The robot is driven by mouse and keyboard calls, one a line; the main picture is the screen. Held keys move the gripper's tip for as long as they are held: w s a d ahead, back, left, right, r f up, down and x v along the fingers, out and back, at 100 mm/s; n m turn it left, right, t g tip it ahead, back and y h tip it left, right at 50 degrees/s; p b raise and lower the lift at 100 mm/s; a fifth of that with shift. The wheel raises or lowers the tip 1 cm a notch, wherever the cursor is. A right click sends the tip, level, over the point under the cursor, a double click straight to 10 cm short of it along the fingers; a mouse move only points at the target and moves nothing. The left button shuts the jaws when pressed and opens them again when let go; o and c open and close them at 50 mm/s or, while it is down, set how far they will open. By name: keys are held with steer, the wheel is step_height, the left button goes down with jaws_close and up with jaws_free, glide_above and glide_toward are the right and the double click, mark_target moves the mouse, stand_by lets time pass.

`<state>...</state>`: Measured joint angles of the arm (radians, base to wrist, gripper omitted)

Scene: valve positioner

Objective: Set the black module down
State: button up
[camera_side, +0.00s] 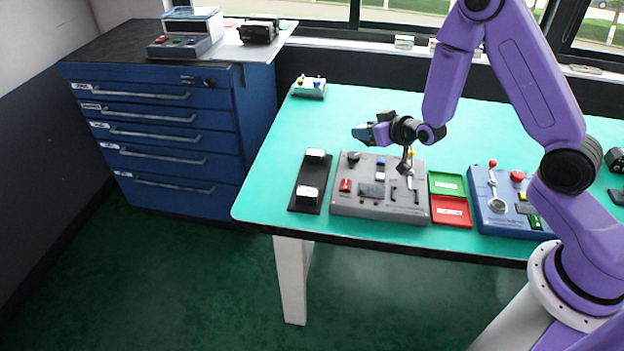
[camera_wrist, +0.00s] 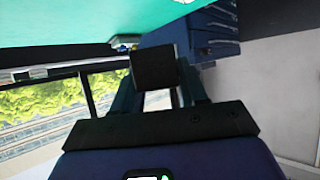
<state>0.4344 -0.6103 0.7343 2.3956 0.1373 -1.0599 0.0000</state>
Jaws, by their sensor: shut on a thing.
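The black module (camera_wrist: 155,67) is a dark square block between my fingers in the wrist view. My gripper (camera_side: 365,133) is shut on it, pointing left above the turquoise table, near the back of the grey control panel (camera_side: 345,205). In the side view the module is too small and dark to tell apart clearly from the fingers. In the wrist view the fingers (camera_wrist: 158,92) flank the block, and the table surface shows inverted at the top. The held module appears raised clear of the table; its underside is hidden.
A black stand with two white-topped pieces (camera_side: 311,182) is left of the grey panel. A green tray (camera_side: 446,177) and red tray (camera_side: 452,218) lie to its right, then a blue panel (camera_side: 482,217). A small box (camera_side: 309,91) stands at the back left. The table's left middle is clear.

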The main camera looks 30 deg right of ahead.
steer(key=s+a+m+g+h, duration=0.4)
steer(key=s+a+m+h, duration=0.2)
steer(key=a+m+h, duration=0.3)
glide_above(312, 179)
steer(key=f, duration=0.6)
steer(key=s+f, duration=0.1)
steer(key=f, duration=0.2)
steer(key=shift+w+f, duration=0.45)
steer(key=shift+f, duration=1.6)
steer(key=shift+f, duration=0.15)
steer(key=o, duration=1.1)
